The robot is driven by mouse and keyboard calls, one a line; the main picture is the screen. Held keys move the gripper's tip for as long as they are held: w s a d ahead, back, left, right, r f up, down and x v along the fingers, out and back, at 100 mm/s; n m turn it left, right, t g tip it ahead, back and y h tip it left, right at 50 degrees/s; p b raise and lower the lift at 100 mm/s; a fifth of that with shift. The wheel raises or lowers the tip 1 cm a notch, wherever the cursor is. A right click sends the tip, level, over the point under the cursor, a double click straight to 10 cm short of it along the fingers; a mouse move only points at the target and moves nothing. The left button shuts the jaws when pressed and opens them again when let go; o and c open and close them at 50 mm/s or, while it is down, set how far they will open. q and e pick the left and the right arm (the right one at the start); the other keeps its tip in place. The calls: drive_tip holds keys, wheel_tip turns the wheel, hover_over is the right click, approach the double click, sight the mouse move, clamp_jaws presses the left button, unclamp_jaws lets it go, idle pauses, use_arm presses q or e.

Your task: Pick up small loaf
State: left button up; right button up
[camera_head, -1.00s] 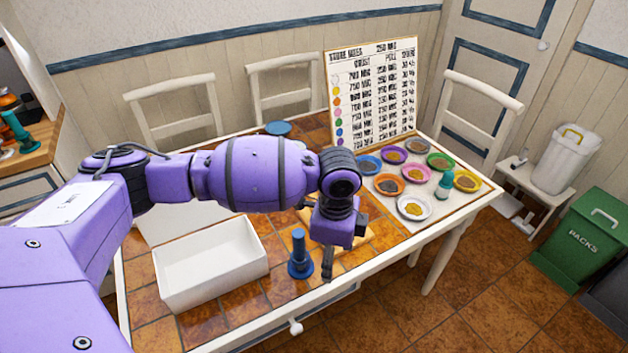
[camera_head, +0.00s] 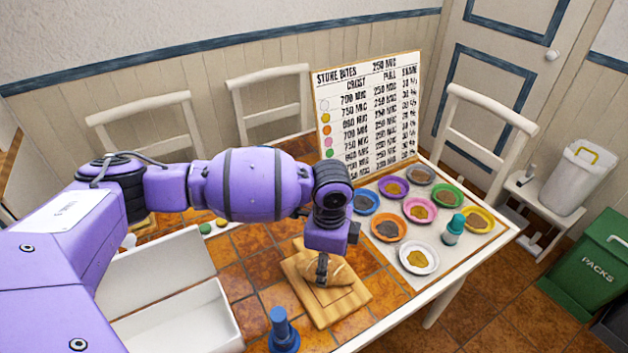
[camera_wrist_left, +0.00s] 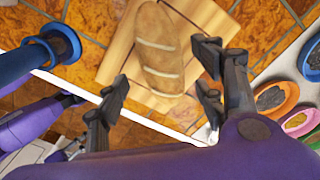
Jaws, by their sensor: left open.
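The small loaf (camera_head: 325,270) is brown with pale score marks and lies on a wooden board (camera_head: 345,300) on the table. It also shows in the left wrist view (camera_wrist_left: 158,45). My left gripper (camera_head: 322,272) is above the loaf and hides part of it in the head view. In the left wrist view the fingers (camera_wrist_left: 163,72) are apart, with the loaf between and beyond them. The gripper is open and holds nothing. I cannot tell whether a finger touches the loaf. My right gripper is not in view.
A blue-handled tool (camera_head: 282,332) stands left of the board, near a white open box (camera_head: 185,325). Several coloured bowls (camera_head: 418,257) and a teal-capped bottle (camera_head: 453,229) stand to the right. A price sign (camera_head: 368,120) stands behind. Some tiles behind the board are clear.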

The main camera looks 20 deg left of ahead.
use_arm(q)
drive_tip(key=f, duration=0.4)
drive_tip(key=shift+w+a+f, duration=0.15)
drive_tip(key=shift+w+f, duration=0.05)
drive_tip(key=shift+f, duration=0.05)
drive_tip(key=c, duration=1.5)
drive_tip(key=shift+c, duration=0.2)
drive_tip(key=shift+r, duration=0.2)
